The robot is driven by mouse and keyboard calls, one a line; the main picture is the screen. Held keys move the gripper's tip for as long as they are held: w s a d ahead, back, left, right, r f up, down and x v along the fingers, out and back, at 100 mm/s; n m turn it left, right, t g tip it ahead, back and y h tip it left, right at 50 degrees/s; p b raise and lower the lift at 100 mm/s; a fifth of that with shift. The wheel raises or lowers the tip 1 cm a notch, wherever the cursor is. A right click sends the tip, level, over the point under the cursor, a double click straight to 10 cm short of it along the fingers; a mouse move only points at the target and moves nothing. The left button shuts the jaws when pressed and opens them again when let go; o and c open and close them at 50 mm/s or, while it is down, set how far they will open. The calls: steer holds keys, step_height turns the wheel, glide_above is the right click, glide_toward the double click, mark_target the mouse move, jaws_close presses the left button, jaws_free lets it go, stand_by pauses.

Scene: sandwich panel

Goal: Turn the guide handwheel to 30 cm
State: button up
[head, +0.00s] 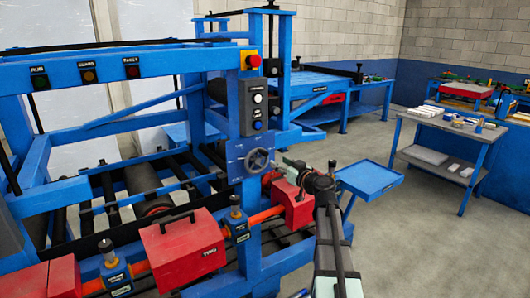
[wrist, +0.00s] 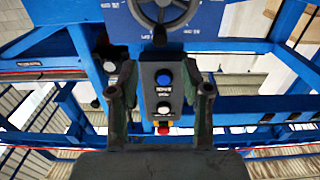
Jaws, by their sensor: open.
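The guide handwheel (head: 258,160) is a dark round wheel on a blue scale plate (head: 237,163) with small white markings, on the machine's front post. The markings are too small to read. My gripper (head: 279,171) is just right of the wheel in the head view. In the wrist view my gripper (wrist: 160,92) is open, with its fingers apart and nothing held between them. I cannot tell whether it touches the wheel.
A grey control box (head: 256,106) with several buttons is above the wheel, under a red emergency button (head: 254,61). Red TRIO boxes (head: 187,245) sit on an orange bar below. A blue tray stand (head: 369,179) and grey cart (head: 451,134) stand right; floor between is clear.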

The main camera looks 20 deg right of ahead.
mark_target(267, 154)
steer(key=w+p, duration=0.1)
steer(key=w, duration=0.2)
steer(key=w+a+p, duration=0.1)
steer(key=w, duration=0.6)
steer(key=shift+w+a+p, duration=0.3)
steer(key=shift+a+p, duration=0.1)
jaws_close()
